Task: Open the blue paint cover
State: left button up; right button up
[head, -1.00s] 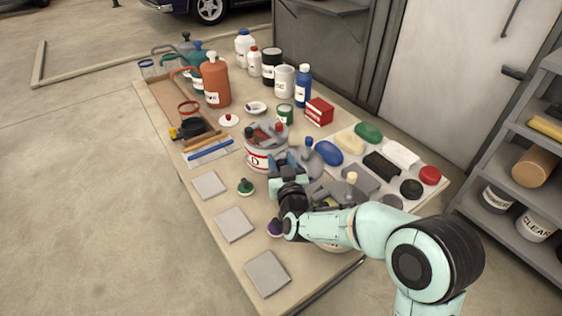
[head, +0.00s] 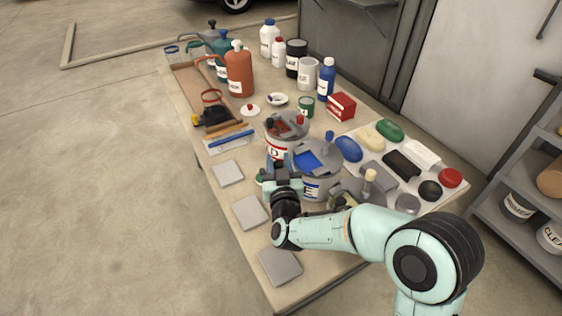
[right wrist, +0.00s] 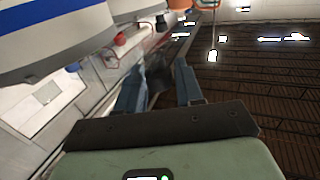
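The blue paint can (head: 316,188) stands on the table with a white label and a grey rim. Blue paint (head: 309,161) shows through its top; grey cover parts flank it. A blue knob (head: 328,137) stands at the back of the top. My right gripper (head: 279,173) is low at the can's left side, its fingers apart with nothing visibly gripped. The right wrist view shows the open right gripper (right wrist: 159,88) and the can's white wall with a blue band (right wrist: 55,35) at upper left. My left gripper is not in view.
A similar red paint can (head: 279,150) stands just behind the gripper. Grey square tiles (head: 249,212) line the table's left edge. Bottles and an orange jug (head: 239,74) stand at the back. Sponges and blocks lie on a white sheet (head: 436,188) at right.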

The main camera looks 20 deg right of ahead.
jog(key=shift+o, duration=0.5)
jog(key=v, duration=1.3)
jog(key=shift+s, duration=0.2)
